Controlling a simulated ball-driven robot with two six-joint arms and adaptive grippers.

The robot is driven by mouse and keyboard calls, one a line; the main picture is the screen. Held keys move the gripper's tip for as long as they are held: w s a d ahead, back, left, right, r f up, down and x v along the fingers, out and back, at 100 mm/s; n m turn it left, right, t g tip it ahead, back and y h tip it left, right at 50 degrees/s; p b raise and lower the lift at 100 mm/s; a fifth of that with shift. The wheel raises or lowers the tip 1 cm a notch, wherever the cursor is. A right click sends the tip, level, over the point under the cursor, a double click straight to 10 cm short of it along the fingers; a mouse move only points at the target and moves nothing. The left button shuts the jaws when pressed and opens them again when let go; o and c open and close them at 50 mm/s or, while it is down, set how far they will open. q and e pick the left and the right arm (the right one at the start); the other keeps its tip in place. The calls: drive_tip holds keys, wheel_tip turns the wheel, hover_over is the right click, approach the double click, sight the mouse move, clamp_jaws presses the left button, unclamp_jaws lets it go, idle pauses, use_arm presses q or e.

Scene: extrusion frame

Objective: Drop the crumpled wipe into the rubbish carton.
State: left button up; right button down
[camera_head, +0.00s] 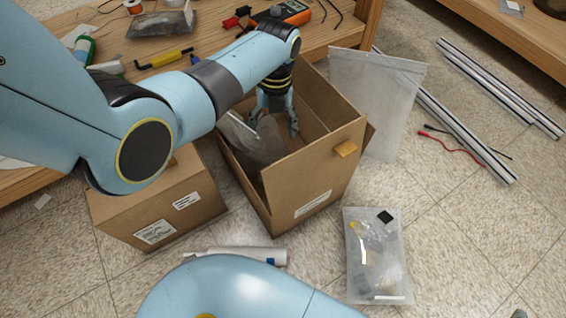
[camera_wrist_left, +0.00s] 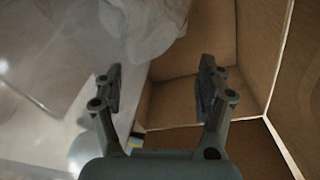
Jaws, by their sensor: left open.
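The open rubbish carton (camera_head: 315,178) stands on the floor; its brown inner walls also show in the left wrist view (camera_wrist_left: 195,38). My left gripper (camera_head: 273,128) reaches down into its opening. In the left wrist view the gripper (camera_wrist_left: 160,82) is open, with nothing between its fingers. A pale, crumpled, soft thing (camera_wrist_left: 155,25) lies beyond the fingertips, beside clear plastic; it looks like the wipe, but blur leaves this unsure. I cannot make out the wipe in the head view.
Grey plastic film (camera_head: 258,145) lies in the carton's left side. A closed box (camera_head: 160,205) stands left of it. A clear bag (camera_head: 375,255) of parts and a white tube (camera_head: 245,255) lie in front. Aluminium profiles (camera_head: 460,135) lie right. A workbench (camera_head: 335,25) is behind.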

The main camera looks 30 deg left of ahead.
use_arm(q)
wheel_tip(320, 180, up, 12)
drive_tip(key=w, duration=0.1)
drive_tip(key=shift+w, duration=0.25)
drive_tip(key=shift+d, duration=0.1)
idle(0.4)
